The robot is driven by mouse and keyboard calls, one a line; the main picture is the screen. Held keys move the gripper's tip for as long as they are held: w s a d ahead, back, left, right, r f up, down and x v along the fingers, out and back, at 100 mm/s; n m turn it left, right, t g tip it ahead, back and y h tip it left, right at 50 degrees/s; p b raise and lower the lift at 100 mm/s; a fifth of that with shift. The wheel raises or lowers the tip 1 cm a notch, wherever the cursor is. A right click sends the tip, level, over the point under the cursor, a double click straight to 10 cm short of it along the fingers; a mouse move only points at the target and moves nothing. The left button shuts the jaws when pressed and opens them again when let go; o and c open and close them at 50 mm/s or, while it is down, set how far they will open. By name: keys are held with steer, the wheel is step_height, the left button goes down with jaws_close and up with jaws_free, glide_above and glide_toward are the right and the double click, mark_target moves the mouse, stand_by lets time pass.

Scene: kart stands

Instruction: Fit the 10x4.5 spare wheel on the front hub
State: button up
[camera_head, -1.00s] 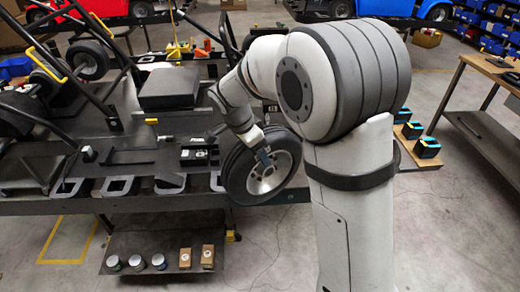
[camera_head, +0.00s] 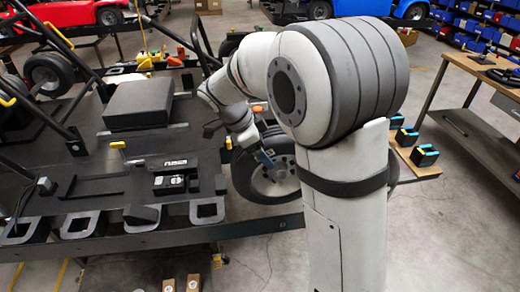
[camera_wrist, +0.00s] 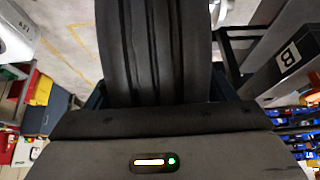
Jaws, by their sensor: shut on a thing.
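My gripper (camera_head: 265,158) is shut on the spare wheel (camera_head: 243,180), a black tyre with a silver rim. The wheel is upright beside the right end of the black kart deck (camera_head: 90,170), close to the stand's front rail. In the wrist view the grooved tyre (camera_wrist: 165,50) fills the space between the fingers, whose tips are hidden. I cannot make out the front hub; my arm covers the area behind and right of the wheel. The size marking on the wheel is not readable.
A black seat block (camera_head: 138,105) and a dark box (camera_head: 175,183) lie on the deck. Another wheel (camera_head: 48,74) is at the kart's far left. Black-and-blue boxes (camera_head: 424,155) sit on a shelf at right. A workbench (camera_head: 490,85) stands beyond open floor.

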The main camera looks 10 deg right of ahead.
steer(key=shift+d+r, duration=0.25)
steer(key=shift+d, duration=0.05)
